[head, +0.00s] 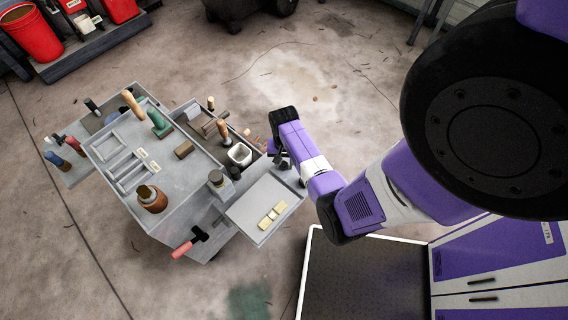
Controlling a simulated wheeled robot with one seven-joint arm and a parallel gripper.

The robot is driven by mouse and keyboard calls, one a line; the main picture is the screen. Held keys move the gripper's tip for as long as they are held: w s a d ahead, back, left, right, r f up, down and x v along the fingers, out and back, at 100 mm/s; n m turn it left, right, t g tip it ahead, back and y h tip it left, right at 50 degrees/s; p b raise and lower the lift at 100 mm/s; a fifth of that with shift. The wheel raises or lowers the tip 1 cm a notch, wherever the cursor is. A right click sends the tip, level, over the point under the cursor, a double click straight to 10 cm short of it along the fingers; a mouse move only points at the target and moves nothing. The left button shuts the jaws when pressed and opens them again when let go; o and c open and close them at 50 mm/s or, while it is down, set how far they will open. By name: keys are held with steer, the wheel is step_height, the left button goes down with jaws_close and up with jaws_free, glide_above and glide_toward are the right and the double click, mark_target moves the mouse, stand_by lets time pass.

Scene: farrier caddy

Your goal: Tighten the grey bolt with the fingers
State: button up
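My gripper (281,161) is at the right side of the grey farrier caddy (190,165), beside its right-hand compartment and just above the lower tray. The fingers are dark, small and partly hidden by my purple wrist, so whether they are open or shut does not show. I cannot pick out the grey bolt for certain; if it is at the fingers, my wrist and fingers hide it. A short grey cylinder with a dark top (216,178) stands on the caddy's front right corner, apart from my gripper.
A white cup (240,155) stands left of my gripper, near wooden-handled tools. The lower tray (250,217) holds pale yellow blocks (272,215). A red-handled hammer (190,243) sticks out at the front. Concrete floor around is mostly clear.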

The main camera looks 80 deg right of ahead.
steer(key=shift+w, duration=0.1)
steer(key=n, duration=0.4)
steer(key=shift+r+p, duration=0.1)
steer(key=shift+p, duration=0.3)
steer(key=shift+n, duration=1)
steer(key=shift+n, duration=1.2)
steer(key=shift+p, duration=0.4)
